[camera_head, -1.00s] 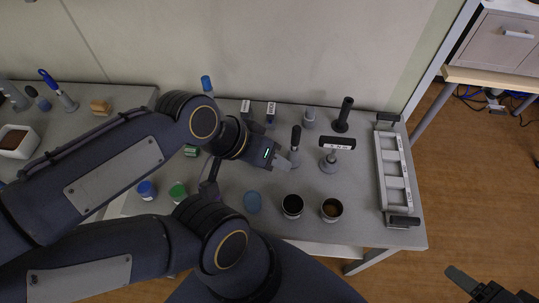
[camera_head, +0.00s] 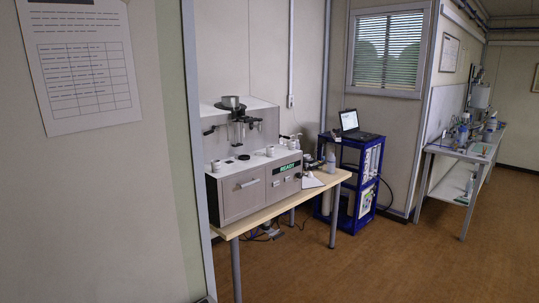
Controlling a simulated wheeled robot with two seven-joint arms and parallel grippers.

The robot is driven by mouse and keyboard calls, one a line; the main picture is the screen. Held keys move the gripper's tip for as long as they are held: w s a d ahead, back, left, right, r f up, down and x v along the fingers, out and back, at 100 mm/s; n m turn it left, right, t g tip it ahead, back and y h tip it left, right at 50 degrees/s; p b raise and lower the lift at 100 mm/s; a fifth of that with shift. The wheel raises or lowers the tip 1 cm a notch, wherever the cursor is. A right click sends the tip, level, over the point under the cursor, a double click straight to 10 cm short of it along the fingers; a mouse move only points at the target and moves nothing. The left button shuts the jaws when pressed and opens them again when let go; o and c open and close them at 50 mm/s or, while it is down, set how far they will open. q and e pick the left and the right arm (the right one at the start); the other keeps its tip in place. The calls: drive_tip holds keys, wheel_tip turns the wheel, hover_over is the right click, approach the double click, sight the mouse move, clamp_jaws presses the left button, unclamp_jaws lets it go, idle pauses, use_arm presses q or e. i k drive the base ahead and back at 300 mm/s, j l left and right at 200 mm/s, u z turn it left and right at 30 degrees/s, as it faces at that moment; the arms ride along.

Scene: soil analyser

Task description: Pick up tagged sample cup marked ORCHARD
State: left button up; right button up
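No cup with a readable ORCHARD mark shows in the head view now. A grey and white analyser (camera_head: 242,190) with a green READY display (camera_head: 287,168) stands on a wooden-topped table (camera_head: 262,215). Small white round pieces (camera_head: 216,166) sit on its top ledge, too small to identify. Neither of my grippers is in this view.
A blue cart (camera_head: 352,190) with an open laptop (camera_head: 351,124) stands right of the analyser table. A grey bench (camera_head: 462,153) with small items runs along the far right wall. A wall edge with a posted sheet (camera_head: 80,65) fills the left. The brown floor (camera_head: 400,260) is clear.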

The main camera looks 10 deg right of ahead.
sight(270, 149)
drive_tip(key=l, duration=1)
drive_tip(key=i+l, duration=0.1)
drive_tip(key=l, duration=0.3)
drive_tip(key=i+l, duration=0.1)
drive_tip(key=l, duration=0.35)
drive_tip(key=i+l, duration=0.1)
drive_tip(key=l, duration=0.3)
drive_tip(key=i+l, duration=0.1)
drive_tip(key=l, duration=0.35)
drive_tip(key=i+l, duration=0.1)
drive_tip(key=l, duration=0.3)
drive_tip(key=i+l, duration=0.2)
drive_tip(key=i, duration=0.35)
drive_tip(key=i+l+z, duration=0.1)
drive_tip(key=i, duration=0.5)
drive_tip(key=i+j, duration=1.95)
drive_tip(key=i+j+z, duration=0.05)
drive_tip(key=j, duration=0.05)
